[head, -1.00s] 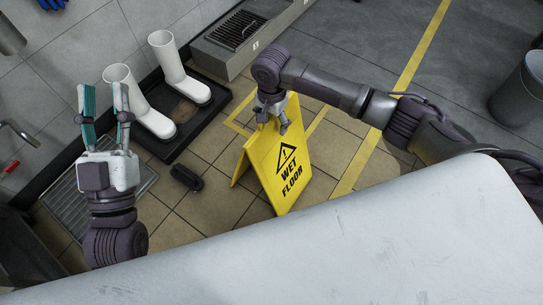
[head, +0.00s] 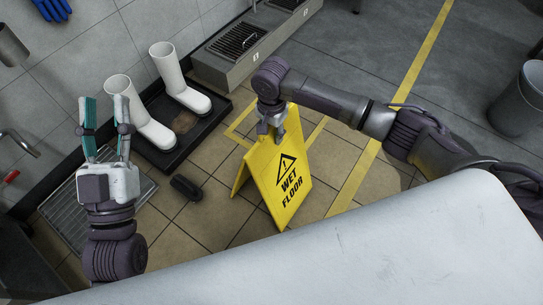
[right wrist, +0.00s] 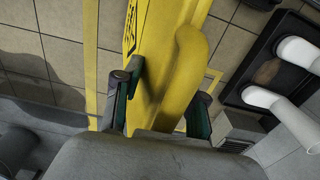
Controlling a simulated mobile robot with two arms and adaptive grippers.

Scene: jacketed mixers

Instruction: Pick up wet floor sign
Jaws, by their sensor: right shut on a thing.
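The yellow wet floor sign (head: 287,182) stands spread open on the tiled floor in the head view, its black lettering facing me. My right gripper (head: 272,125) is at the sign's top edge, shut on it. In the right wrist view the yellow sign (right wrist: 187,62) runs between the two fingers of the right gripper (right wrist: 165,105), its rounded top part close to the camera. My left gripper (head: 104,130) is raised at the left of the head view, its fingers apart with nothing between them.
White boots (head: 142,115) stand in a black tray (head: 167,158) by the wall. A dark small object (head: 187,187) lies on the tiles left of the sign. A grey bin (head: 520,100) stands at the right. A pale surface (head: 330,255), possibly mine, fills the front.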

